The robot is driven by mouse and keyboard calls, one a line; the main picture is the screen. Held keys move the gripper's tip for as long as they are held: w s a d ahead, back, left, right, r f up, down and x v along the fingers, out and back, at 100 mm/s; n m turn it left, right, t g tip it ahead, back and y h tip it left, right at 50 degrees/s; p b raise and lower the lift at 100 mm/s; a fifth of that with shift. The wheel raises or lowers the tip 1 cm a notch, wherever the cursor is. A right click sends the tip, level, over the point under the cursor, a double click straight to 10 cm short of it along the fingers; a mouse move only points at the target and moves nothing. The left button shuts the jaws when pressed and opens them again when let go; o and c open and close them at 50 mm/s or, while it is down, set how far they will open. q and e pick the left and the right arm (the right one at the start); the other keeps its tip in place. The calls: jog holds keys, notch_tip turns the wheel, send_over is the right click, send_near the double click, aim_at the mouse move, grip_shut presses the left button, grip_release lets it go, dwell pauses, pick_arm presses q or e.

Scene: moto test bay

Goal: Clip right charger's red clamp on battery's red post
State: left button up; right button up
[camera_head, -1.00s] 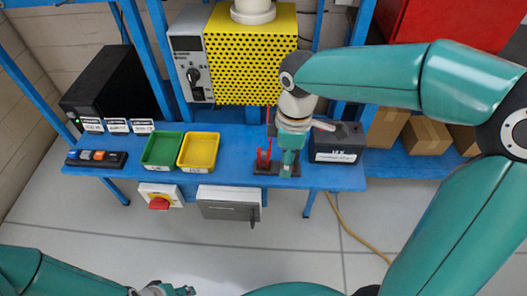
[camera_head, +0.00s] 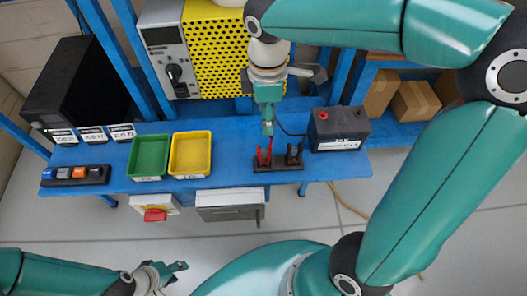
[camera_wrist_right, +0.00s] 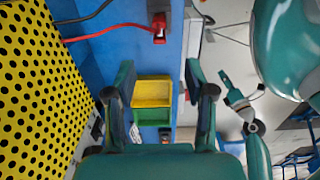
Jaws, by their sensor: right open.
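The red clamp (camera_head: 262,158) stands in a dark holder (camera_head: 278,165) on the blue bench. A black clamp (camera_head: 294,156) stands to its right in the same holder. In the right wrist view the red clamp (camera_wrist_right: 159,27) is at the top, with a red cable running left. The battery (camera_head: 340,130), dark with a white label, sits right of the holder. Its red post (camera_head: 322,115) shows on top. My right gripper (camera_head: 268,132) is open and empty, pointing down just behind the red clamp. My left gripper (camera_head: 180,270) is low at the left, away from the bench; its jaw state is unclear.
A green bin (camera_head: 149,157) and a yellow bin (camera_head: 190,153) stand left of the holder. The yellow perforated charger housing (camera_head: 215,52) rises behind. A switch block (camera_head: 76,175) lies at the bench's left. Cardboard boxes (camera_head: 413,100) sit on the right.

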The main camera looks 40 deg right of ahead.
aim_at(264, 155)
notch_tip(264, 155, down, 12)
jog(key=shift+r+b, duration=0.25)
jog(key=shift+b, duration=0.1)
jog(key=shift+f, duration=0.15)
jog(key=f, duration=0.5)
jog(key=shift+w+a+f, duration=0.1)
jog(key=shift+w+a, duration=0.05)
jog(key=shift+w, duration=0.05)
grip_shut()
dwell(0.4)
